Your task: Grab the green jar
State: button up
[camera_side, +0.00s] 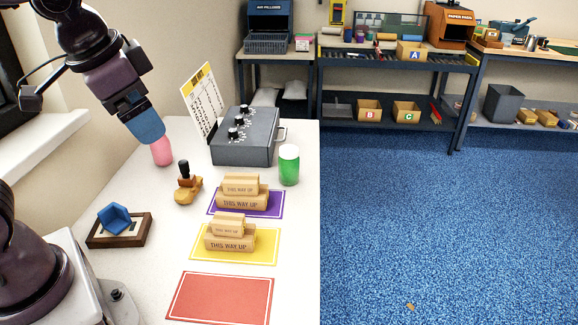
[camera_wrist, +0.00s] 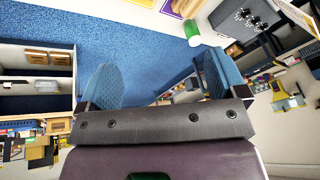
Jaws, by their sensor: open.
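The green jar (camera_side: 289,170), with a white top, stands upright on the white table near its right edge, just right of the grey knobbed box. It also shows near the top of the wrist view (camera_wrist: 194,41), above the gap between my fingers. My gripper (camera_side: 150,137) is at the left of the table, well away from the jar, with blue pads. In the wrist view my gripper (camera_wrist: 161,75) has its two fingers wide apart with nothing between them.
The grey box (camera_side: 243,140) stands left of the jar. A pink object (camera_side: 162,152) shows below my gripper, partly hidden. Wooden blocks sit on the purple mat (camera_side: 277,205) and yellow mat (camera_side: 266,252). A brown stamp (camera_side: 186,188) stands left of them. The red mat (camera_side: 222,299) is bare.

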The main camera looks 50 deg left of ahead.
jog(key=w+a+f+m+g+y, duration=0.3)
jog(key=w+a+f+m+y, duration=0.15)
jog(key=w, duration=0.55)
jog(key=m+t+y, duration=0.9)
jog(key=m+t, duration=0.1)
jog(key=m, duration=1)
send_near(290, 165)
jog(key=shift+s+d+r+h, duration=0.25)
jog(key=shift+s+d+r, duration=0.05)
jog(key=shift+d+r, duration=0.1)
jog(key=shift+w+a+f, duration=0.15)
jog(key=shift+w+a, duration=0.05)
jog(key=x, duration=1.2)
jog(key=shift+s+a+f, duration=0.1)
jog(key=shift+a+f, duration=0.05)
jog(key=shift+a, duration=0.05)
